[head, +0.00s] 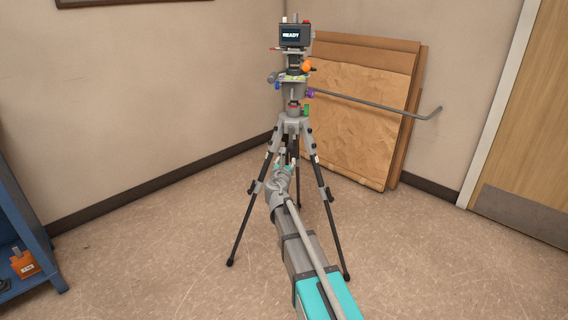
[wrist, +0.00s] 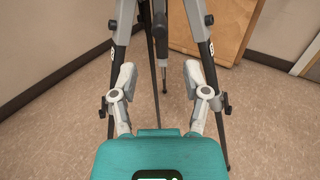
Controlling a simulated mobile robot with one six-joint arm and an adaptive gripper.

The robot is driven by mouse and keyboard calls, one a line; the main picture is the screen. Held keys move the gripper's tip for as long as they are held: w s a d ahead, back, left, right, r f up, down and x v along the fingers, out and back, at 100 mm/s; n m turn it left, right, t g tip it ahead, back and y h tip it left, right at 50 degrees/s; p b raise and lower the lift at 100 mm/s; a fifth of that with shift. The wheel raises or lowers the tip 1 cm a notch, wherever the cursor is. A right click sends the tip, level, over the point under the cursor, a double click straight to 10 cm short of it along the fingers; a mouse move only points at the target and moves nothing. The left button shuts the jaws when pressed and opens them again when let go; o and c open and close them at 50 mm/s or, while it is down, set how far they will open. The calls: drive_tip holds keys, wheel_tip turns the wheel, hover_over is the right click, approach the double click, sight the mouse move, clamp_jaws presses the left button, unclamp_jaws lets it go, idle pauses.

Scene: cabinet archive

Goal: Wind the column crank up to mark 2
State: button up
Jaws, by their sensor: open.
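A grey tripod (head: 292,125) with black lower legs stands on the floor. It carries a device with a screen reading READY (head: 294,35). Colored knobs sit below the device: orange (head: 307,66), purple (head: 309,94) and green (head: 306,111). I cannot tell which part is the column crank, and no numbered mark is readable. My gripper (head: 284,166) is low in front of the tripod, below its leg joint. In the wrist view my gripper (wrist: 160,75) is open and empty, its fingers wide apart. A dark rod (wrist: 163,60) with a tip shows beyond them, between the tripod legs (wrist: 198,40).
A long grey handle (head: 375,104) sticks out right from the tripod head. Brown boards (head: 360,130) lean on the wall behind. A blue shelf (head: 22,235) with an orange tagged item (head: 25,264) stands at left, a door (head: 530,130) at right. Floor is clear around the legs.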

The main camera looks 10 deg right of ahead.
sight(289, 150)
drive_tip(key=shift+w, duration=0.1)
drive_tip(key=shift+x, duration=4.6)
drive_tip(key=shift+w+d, duration=0.15)
drive_tip(key=shift+w, duration=0.15)
clamp_jaws()
